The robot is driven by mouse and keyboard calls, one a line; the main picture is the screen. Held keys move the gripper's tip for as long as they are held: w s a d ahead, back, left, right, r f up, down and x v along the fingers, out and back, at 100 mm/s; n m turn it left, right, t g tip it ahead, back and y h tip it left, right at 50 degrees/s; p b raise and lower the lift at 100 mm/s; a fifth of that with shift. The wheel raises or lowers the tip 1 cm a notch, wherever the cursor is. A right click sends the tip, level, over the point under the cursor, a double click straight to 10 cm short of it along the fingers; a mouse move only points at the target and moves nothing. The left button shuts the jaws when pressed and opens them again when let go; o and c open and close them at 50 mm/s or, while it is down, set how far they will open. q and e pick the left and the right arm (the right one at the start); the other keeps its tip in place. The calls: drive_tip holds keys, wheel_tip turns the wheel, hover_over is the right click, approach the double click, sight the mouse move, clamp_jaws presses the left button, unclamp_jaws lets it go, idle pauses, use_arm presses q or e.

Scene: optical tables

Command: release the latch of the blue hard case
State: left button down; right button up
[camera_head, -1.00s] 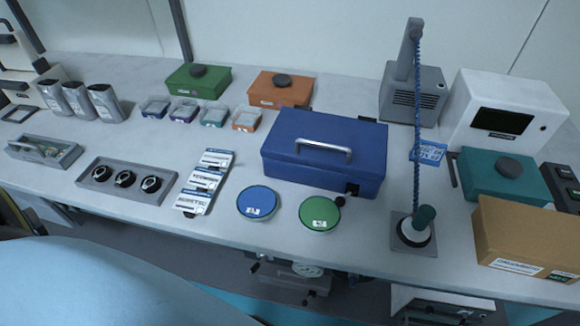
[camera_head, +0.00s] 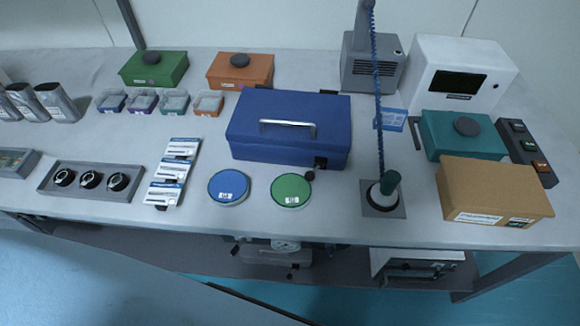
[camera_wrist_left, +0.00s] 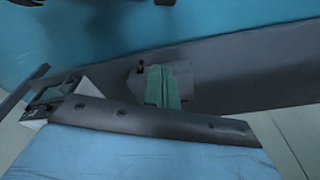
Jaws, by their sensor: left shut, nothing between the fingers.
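The blue hard case (camera_head: 290,125) stands shut on the table in the head view, with a silver handle (camera_head: 288,124) on its lid. A small black latch (camera_head: 320,162) shows low on the right part of its front face; its exact position is too small to tell. My left gripper (camera_wrist_left: 164,87) shows in the left wrist view, its greenish fingers together and empty, well away from the case. Neither gripper shows in the head view.
A coil-corded tool stand (camera_head: 383,208) and a cardboard box (camera_head: 494,190) are to the right.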

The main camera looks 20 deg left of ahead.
use_arm(q)
drive_tip(key=w+r+t+p, duration=0.1)
drive_tip(key=w+r, duration=0.2)
drive_tip(key=r, duration=0.9)
drive_tip(key=w+r, duration=0.3)
drive_tip(key=r, duration=0.9)
drive_tip(key=w+d+r+t+h, duration=0.2)
drive_tip(key=w+d+r+h, duration=0.3)
drive_tip(key=r+h, duration=0.1)
drive_tip(key=w+a+r+n+t+h, duration=0.1)
drive_tip(key=w+a+r+n, duration=0.1)
drive_tip(key=w, duration=0.1)
drive_tip(key=w+a+r+n+t+h, duration=0.1)
drive_tip(key=w+a+r+n+t, duration=0.1)
drive_tip(key=w+a+r, duration=0.1)
drive_tip(key=w+a+r+n+t+h, duration=0.1)
drive_tip(key=w+a+r+n, duration=0.1)
drive_tip(key=w, duration=0.2)
drive_tip(key=shift+w+a+r+n+t+p, duration=0.2)
drive_tip(key=shift+w+a+n+t+p, duration=0.1)
drive_tip(key=shift+w+p, duration=0.1)
drive_tip(key=shift+d, duration=0.1)
